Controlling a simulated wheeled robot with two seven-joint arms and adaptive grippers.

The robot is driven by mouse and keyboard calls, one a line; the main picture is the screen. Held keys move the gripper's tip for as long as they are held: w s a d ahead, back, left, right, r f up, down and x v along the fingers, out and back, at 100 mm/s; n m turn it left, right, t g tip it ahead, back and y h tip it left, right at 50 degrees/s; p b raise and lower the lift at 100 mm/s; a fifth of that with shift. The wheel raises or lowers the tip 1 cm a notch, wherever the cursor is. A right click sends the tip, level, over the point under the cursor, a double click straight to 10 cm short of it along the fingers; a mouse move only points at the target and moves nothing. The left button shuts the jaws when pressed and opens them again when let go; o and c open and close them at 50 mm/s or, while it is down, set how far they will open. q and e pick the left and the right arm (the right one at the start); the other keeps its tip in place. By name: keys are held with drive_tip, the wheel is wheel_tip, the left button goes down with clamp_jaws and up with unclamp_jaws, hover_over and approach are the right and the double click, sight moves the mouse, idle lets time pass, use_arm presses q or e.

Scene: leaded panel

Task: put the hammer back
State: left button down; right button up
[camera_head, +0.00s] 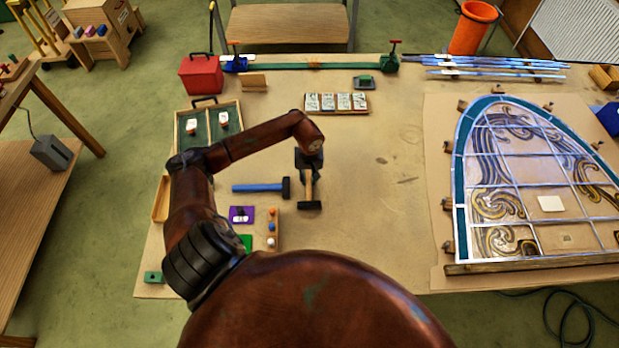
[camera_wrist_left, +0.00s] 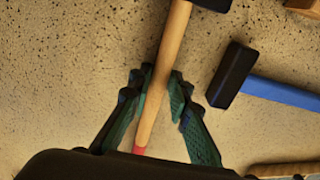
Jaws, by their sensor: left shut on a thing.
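A hammer with a wooden handle (camera_head: 309,188) and a black head hangs from or lies under my left gripper (camera_head: 309,172). In the left wrist view my left gripper (camera_wrist_left: 157,88) is shut on this handle (camera_wrist_left: 168,62), with a finger on each side. The handle has a red end, and the black head (camera_wrist_left: 213,4) is cut off by the top edge. I cannot tell whether the head touches the table. A second hammer with a blue handle (camera_head: 258,188) lies flat just to the left; it also shows in the wrist view (camera_wrist_left: 282,94). My right gripper is not in view.
The leaded panel (camera_head: 548,205) takes up the table's right side. A purple pad (camera_head: 235,221) and a wooden block with coloured knobs (camera_head: 273,240) lie near the front left. A tray of pale pieces (camera_head: 337,111) stands behind. The table right of the hammer is bare.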

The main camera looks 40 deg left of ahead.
use_arm(q)
drive_tip(key=c, duration=1.7)
unclamp_jaws()
drive_tip(key=shift+r, duration=0.15)
wheel_tip(320, 180, up, 12)
drive_tip(key=shift+s+d+f, duration=0.15)
